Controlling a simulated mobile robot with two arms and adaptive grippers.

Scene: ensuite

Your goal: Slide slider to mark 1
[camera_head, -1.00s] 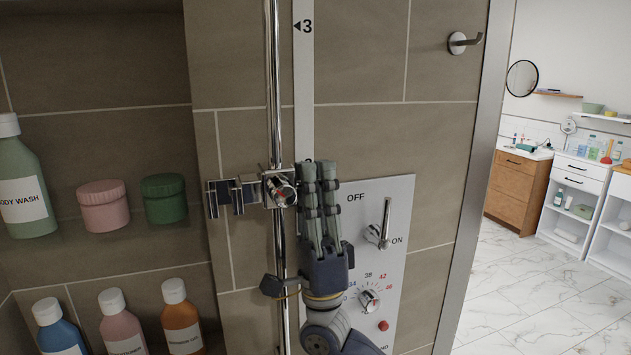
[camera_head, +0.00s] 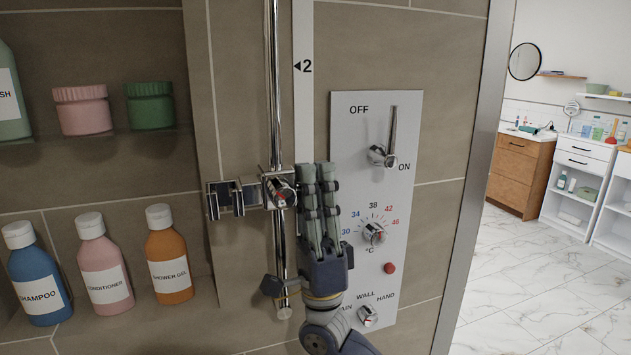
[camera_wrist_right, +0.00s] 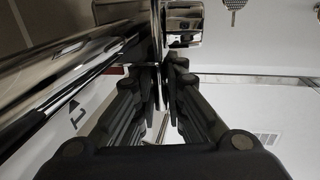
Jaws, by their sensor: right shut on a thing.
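The chrome slider (camera_head: 278,188) sits on the vertical chrome rail (camera_head: 275,90), well below mark 2 (camera_head: 304,66) in the head view. A bracket with dark clips (camera_head: 232,198) reaches left from it. My right gripper (camera_head: 314,170) points upward just right of the slider, and it is shut on the slider's right-hand part. In the right wrist view, its fingers (camera_wrist_right: 166,85) close on a thin chrome part of the slider. A dark triangle mark (camera_wrist_right: 73,104) shows there on the white strip; its number is hard to read. Mark 1 is not seen in the head view. My left gripper is not in view.
A grey shower panel (camera_head: 375,285) with a lever, dial and red button stands close right of my gripper. The niche at left holds jars and bottles, such as the orange shower gel (camera_head: 169,255). The rail's lower end (camera_head: 284,312) is below the slider.

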